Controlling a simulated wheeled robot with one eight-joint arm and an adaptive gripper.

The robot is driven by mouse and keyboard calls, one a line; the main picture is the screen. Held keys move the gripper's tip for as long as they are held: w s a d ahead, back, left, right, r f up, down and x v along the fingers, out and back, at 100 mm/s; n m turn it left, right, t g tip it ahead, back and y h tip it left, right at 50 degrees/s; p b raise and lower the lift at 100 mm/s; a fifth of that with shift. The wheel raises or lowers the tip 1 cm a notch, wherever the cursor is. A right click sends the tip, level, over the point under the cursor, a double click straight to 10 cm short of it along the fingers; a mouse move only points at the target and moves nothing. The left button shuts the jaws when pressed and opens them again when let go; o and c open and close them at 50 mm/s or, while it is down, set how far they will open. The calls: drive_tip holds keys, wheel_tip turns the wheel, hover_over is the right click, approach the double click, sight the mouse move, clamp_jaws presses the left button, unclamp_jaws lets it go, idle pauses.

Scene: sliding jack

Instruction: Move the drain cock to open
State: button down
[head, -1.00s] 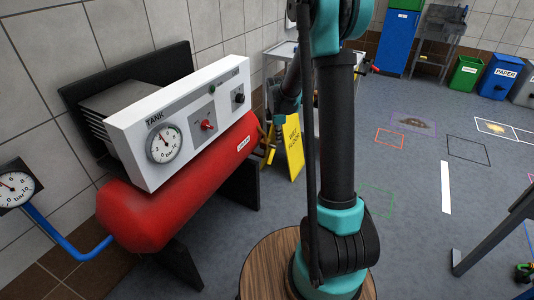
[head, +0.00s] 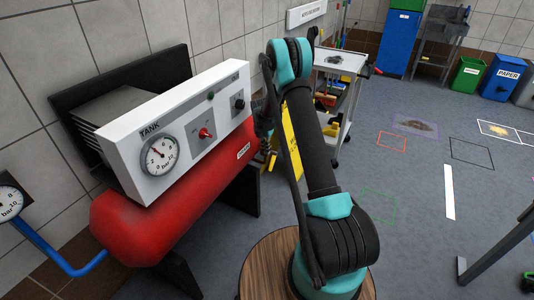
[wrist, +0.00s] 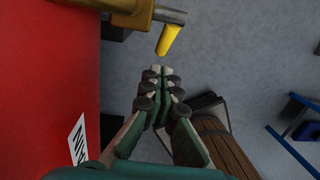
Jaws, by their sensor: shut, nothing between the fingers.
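The drain cock shows in the wrist view as a brass body (wrist: 130,10) at the top, beside the red tank, with a short yellow lever (wrist: 169,40) slanting down and slightly left. My gripper (wrist: 160,72) is shut and empty, its fingertips just below the lever's lower end in the picture. A small gap shows between them. The red tank (wrist: 45,80) fills the left side of this view. In the head view the tank (head: 160,220) lies at the left with a drain label (head: 244,150) near its right end; the cock there is small and mostly hidden around my dark wrist.
The white tank panel (head: 180,130) has a gauge (head: 160,155) and a red knob (head: 204,133). A yellow floor sign (head: 292,140) stands behind my arm, near a white cart (head: 342,63). Open grey floor lies to the right.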

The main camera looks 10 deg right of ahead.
drive_tip(key=f, duration=0.5)
drive_tip(key=d+f, duration=0.1)
drive_tip(key=f, duration=0.2)
drive_tip(key=shift+f, duration=0.1)
